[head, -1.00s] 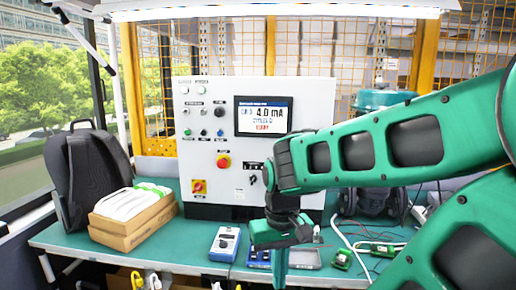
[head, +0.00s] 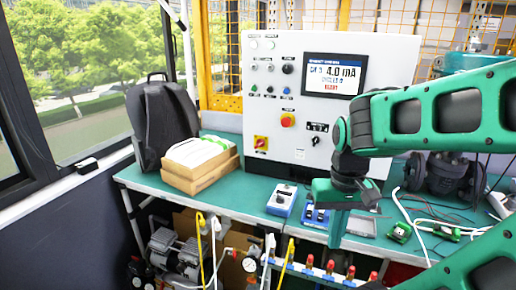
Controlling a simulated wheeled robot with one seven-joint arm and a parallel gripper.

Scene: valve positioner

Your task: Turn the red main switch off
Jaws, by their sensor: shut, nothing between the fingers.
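The red main switch (head: 260,142) is a red rotary handle on a yellow square plate, low on the left of the white control cabinet's (head: 270,170) front. Its handle is too small to read the exact angle. My gripper (head: 338,242) hangs pointing down, to the right of and lower than the switch, in front of the bench. It is shut and empty, well apart from the switch. Nothing covers the switch in this view.
A red mushroom button (head: 287,120) on yellow sits above right of the switch. On the green bench (head: 240,195) are boxes (head: 200,172), a black backpack (head: 163,122) and a blue device (head: 282,200). A pipe manifold (head: 320,272) stands in front, below.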

